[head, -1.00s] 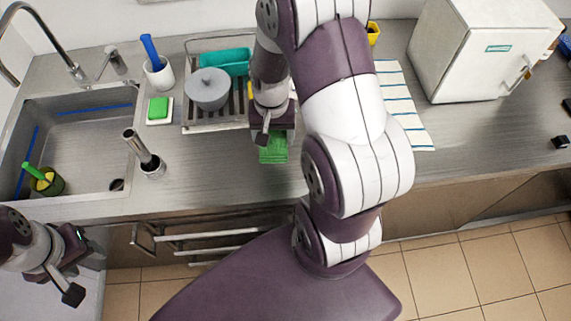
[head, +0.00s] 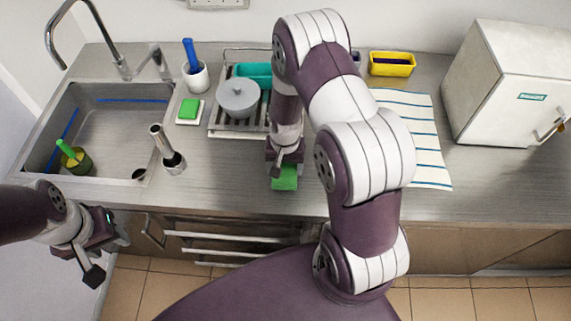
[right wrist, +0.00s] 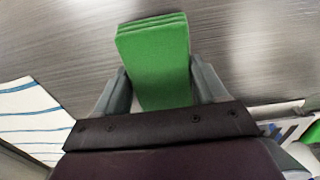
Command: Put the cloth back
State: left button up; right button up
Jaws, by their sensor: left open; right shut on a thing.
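The folded green cloth (head: 285,180) is at my right gripper (head: 285,168), near the counter's front edge. In the right wrist view the cloth (right wrist: 155,62) stands out between the two fingers of my right gripper (right wrist: 158,92), which is shut on it. Its folded layers show at the far end. I cannot tell whether it touches the counter. My left gripper (head: 100,250) is open and empty, low at the left, in front of the sink cabinet. Rails (head: 215,243) run along the cabinet front below the counter.
A sink (head: 100,120) lies at the left. A dish rack (head: 215,122) holds a grey pot (head: 238,98) and a teal container (head: 253,73). A green sponge (head: 189,108), a metal cylinder (head: 168,150), a striped towel (head: 425,140) and a white box-shaped machine (head: 505,80) stand or lie around.

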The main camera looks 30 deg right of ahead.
jog(key=shift+w+f, duration=0.2)
jog(key=shift+f, duration=0.4)
jog(key=shift+s+f, duration=0.1)
jog(key=shift+f, duration=0.05)
jog(key=o, duration=0.9)
jog(key=shift+c, duration=0.2)
jog(key=shift+o, duration=1.2)
